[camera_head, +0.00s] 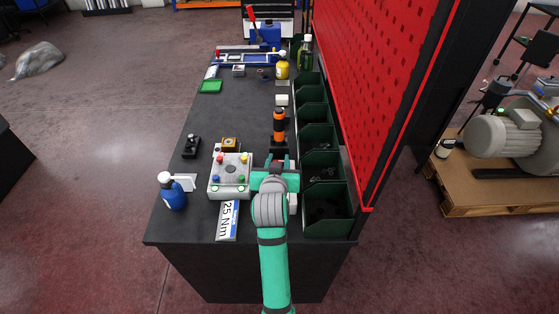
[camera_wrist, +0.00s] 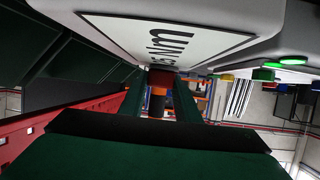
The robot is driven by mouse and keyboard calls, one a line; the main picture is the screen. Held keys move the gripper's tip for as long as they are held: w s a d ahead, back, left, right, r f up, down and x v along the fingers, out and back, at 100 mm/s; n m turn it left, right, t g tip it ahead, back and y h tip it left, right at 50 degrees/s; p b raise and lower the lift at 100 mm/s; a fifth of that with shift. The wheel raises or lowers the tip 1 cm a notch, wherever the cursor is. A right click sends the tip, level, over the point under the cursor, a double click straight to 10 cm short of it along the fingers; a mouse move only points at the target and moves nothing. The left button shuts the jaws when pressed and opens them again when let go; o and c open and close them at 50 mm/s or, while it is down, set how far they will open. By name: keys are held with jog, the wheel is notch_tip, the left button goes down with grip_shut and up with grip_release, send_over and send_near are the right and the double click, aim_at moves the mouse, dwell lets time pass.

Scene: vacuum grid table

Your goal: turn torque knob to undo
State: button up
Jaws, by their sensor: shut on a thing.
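My gripper (camera_head: 279,160) is over the right part of the bench, to the right of the grey button box (camera_head: 230,170). In the wrist view, its two fingers (camera_wrist: 158,96) stand on either side of a dark red piece (camera_wrist: 162,79), which I take to be the torque knob. The grip itself is partly hidden. In the head view, my wrist covers the knob. An orange and black upright tool (camera_head: 279,125) stands just beyond my gripper.
Green bins (camera_head: 322,165) line the right side below the red pegboard (camera_head: 385,90). A blue bottle (camera_head: 173,194) stands at the front left, with a black switch (camera_head: 191,147) behind it. The bench's left middle (camera_head: 225,115) is clear.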

jog(key=m+h, duration=0.1)
jog(key=h, duration=0.1)
jog(key=m+g+h, duration=0.1)
jog(key=m+h, duration=0.1)
jog(key=shift+s+a+m, duration=0.1)
jog(key=shift+a+m, duration=0.1)
jog(key=shift+m, duration=0.1)
jog(key=shift+d+m+g+h, duration=0.15)
jog(key=shift+m+g+h, duration=0.55)
jog(key=shift+m+h, duration=0.45)
jog(key=shift+d+m+g+h, duration=0.1)
jog(key=shift+m+g+h, duration=0.6)
jog(key=shift+m+h, duration=0.45)
jog(key=shift+r, duration=0.1)
jog(key=o, duration=1)
jog(key=shift+o, duration=0.2)
jog(key=shift+a, duration=0.1)
